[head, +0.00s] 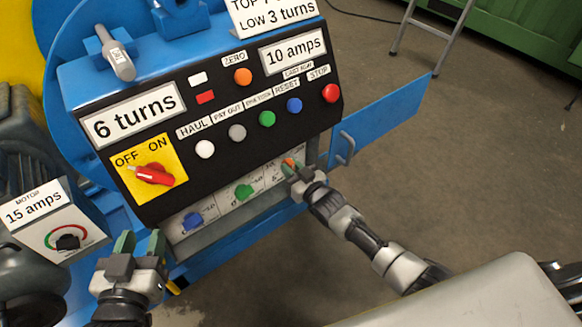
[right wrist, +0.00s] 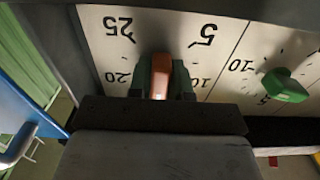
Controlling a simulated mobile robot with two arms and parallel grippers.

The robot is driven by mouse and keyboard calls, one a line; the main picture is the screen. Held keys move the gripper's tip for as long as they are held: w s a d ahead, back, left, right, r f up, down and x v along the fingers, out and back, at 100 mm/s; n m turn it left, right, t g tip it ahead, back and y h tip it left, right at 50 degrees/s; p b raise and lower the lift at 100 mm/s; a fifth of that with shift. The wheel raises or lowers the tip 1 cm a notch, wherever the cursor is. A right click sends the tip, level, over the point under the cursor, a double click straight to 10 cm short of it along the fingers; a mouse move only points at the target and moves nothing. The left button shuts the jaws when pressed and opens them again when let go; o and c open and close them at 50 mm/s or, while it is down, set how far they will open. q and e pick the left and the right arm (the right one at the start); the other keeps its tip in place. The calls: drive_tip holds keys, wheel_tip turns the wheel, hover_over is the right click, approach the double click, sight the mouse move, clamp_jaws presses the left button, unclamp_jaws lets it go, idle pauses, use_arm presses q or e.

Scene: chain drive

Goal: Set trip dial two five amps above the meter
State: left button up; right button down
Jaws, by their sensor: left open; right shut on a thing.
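The orange dial knob (head: 288,162) is the right one of a row of three on white plates in the recess below the control panel. My right gripper (head: 291,172) is shut on it. In the right wrist view the orange knob (right wrist: 160,76) sits between the fingers, with 5, 10, 20 and 25 printed around it. Its pointer is not clear. The panel meter (head: 293,53) reads 10 amps. A motor box (head: 44,222) at the left reads 15 amps. My left gripper (head: 140,244) is open and empty, in front of the panel's lower left.
Green (head: 244,192) and blue (head: 192,220) knobs are left of the orange one. The blue cabinet door (head: 385,118) stands open at the right. The red switch (head: 153,174) and several push buttons are on the panel above.

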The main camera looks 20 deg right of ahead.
idle(0.4)
drive_tip(key=c, duration=1)
unclamp_jaws()
drive_tip(key=shift+c, duration=0.2)
drive_tip(key=shift+s+d, duration=0.1)
drive_tip(key=shift+s, duration=0.15)
use_arm(q)
drive_tip(key=s+a+f+g+y+p, duration=0.2)
drive_tip(key=s+a+f+g+p, duration=0.1)
drive_tip(key=s+f+g, duration=0.4)
drive_tip(key=shift+a+f+g+y, duration=0.2)
drive_tip(key=shift+f+g+y, duration=0.15)
drive_tip(key=shift+g, duration=0.45)
use_arm(e)
drive_tip(key=v, duration=1)
drive_tip(key=shift+s, duration=0.15)
use_arm(q)
drive_tip(key=shift+s, duration=0.1)
